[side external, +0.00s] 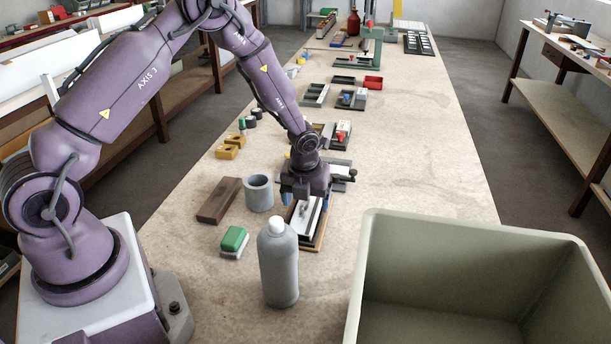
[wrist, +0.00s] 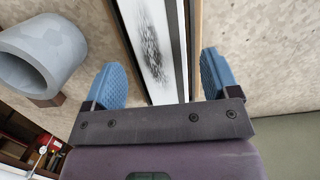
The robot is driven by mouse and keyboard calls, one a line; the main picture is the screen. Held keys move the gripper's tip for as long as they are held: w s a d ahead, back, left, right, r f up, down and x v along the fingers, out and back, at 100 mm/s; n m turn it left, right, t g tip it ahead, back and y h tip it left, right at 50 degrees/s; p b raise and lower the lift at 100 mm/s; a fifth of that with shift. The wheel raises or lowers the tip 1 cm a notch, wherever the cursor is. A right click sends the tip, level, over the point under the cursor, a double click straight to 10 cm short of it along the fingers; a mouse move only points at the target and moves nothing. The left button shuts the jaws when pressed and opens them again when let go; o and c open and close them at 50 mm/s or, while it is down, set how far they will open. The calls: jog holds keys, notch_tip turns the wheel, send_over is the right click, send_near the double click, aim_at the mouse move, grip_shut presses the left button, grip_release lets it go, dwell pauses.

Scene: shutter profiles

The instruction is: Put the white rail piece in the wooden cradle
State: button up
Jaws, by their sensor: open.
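The white rail piece (side external: 304,215) is a long pale strip with a dark smudged patch, seen below my gripper. In the wrist view the rail piece (wrist: 158,40) runs lengthwise between my fingers, with dark strips along its sides. The wooden cradle (side external: 317,241) shows as a brown base and edge around it, and as brown edges in the wrist view (wrist: 195,40). The rail piece lies within the cradle's outline; how deep it sits I cannot tell. My gripper (side external: 306,200) is open, its blue fingers (wrist: 161,72) apart on either side of the rail piece. The gripper hides the far end.
A grey bottle (side external: 278,265) stands close in front. A large green-grey bin (side external: 365,270) stands front right. Bench space to the right is clear.

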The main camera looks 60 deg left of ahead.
notch_tip(320, 180, up, 11)
jog(key=s+d, duration=0.1)
notch_tip(320, 180, up, 10)
jog(key=n+t, duration=0.1)
jog(key=n, duration=0.6)
send_over(305, 214)
jog(key=s+d, duration=0.2)
jog(key=s, duration=0.2)
jog(key=s+d+r+n+t, duration=0.1)
jog(key=s+d+r+n, duration=0.1)
jog(key=s+r+n, duration=0.3)
jog(key=s+d+r+n+t+h, duration=0.1)
jog(key=s+r+n, duration=0.4)
jog(key=s+n, duration=0.7)
jog(key=d+n+t, duration=0.1)
jog(key=d+n, duration=0.1)
jog(key=n, duration=0.1)
jog(key=shift+s, duration=0.3)
